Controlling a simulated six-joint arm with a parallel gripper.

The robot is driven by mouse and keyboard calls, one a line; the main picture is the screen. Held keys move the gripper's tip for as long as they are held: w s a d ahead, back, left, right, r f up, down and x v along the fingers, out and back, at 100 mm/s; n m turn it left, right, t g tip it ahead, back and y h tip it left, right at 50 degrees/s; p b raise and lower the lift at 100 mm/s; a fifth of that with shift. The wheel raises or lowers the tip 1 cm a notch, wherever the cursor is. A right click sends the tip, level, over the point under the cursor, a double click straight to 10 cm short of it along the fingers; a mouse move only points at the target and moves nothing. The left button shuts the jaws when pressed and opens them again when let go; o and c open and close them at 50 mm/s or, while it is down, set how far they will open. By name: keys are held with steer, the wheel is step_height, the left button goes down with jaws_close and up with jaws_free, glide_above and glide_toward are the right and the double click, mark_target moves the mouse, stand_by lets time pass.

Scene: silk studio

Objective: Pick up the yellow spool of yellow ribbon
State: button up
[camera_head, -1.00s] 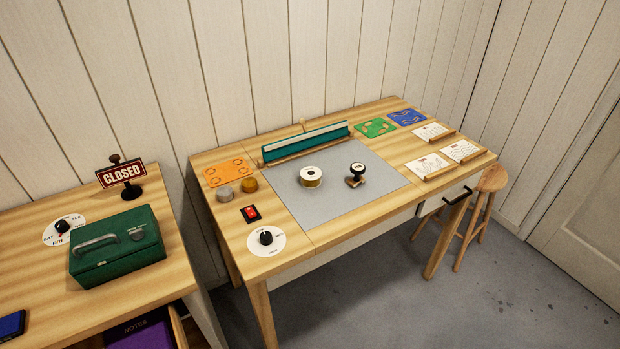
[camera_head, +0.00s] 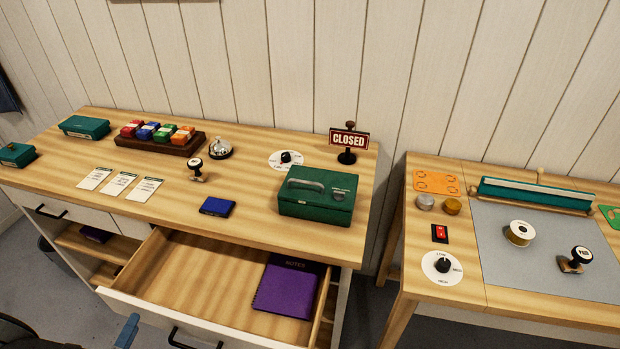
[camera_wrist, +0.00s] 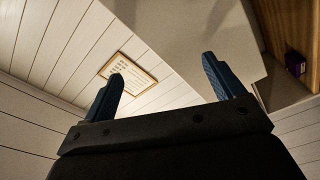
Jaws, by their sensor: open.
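A spool of yellow ribbon (camera_head: 519,233) with a pale round top face sits on the grey mat (camera_head: 490,264) of the right-hand table. A black stamp (camera_head: 576,260) stands to its right on the same mat. My gripper (camera_wrist: 160,82) is open and empty in the wrist view, its two blue fingers apart. In the head view a blue finger (camera_head: 127,331) shows at the lower left, in front of the open drawer, far from the spool. The spool is not in the wrist view.
The left desk has an open drawer (camera_head: 180,275) with a purple notebook (camera_head: 287,285). A green box (camera_head: 318,196) and a closed sign (camera_head: 348,140) stand near its right end. A gap separates the desks. A framed notice (camera_wrist: 127,72) hangs on the wall.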

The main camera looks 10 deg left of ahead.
steer(key=w+a+r+m+g+h, duration=0.1)
steer(key=w+a+r+m+h, duration=0.15)
steer(key=a+r+m, duration=0.35)
steer(key=w+d+r+m+g+h, duration=0.1)
steer(key=w+d+r+g+h, duration=0.15)
steer(key=w, duration=0.55)
steer(key=w+d+r+m+g+h, duration=0.1)
steer(key=w+d+r+g+h, duration=0.2)
steer(key=w, duration=0.4)
steer(key=w+d+r+m+g, duration=0.25)
steer(key=w+d+r, duration=0.3)
steer(key=d, duration=0.45)
steer(key=w+d+r+m+g, duration=0.1)
steer(key=w+d+r+g, duration=0.3)
steer(key=w+d, duration=0.45)
steer(key=w+d+r+m+g, duration=0.2)
steer(key=w+d+r+g, duration=0.15)
steer(key=d, duration=0.75)
steer(key=w+d+m+y, duration=0.25)
steer(key=w+d, duration=0.55)
steer(key=d, duration=0.5)
steer(key=m, duration=0.9)
glide_toward(523, 229)
steer(key=shift+y, duration=0.25)
steer(key=x, duration=0.4)
steer(key=shift+a+f, duration=0.15)
steer(key=shift+d+x, duration=0.15)
steer(key=shift+x, duration=1.3)
steer(key=shift+d+x, duration=0.15)
steer(key=shift+x, duration=1.35)
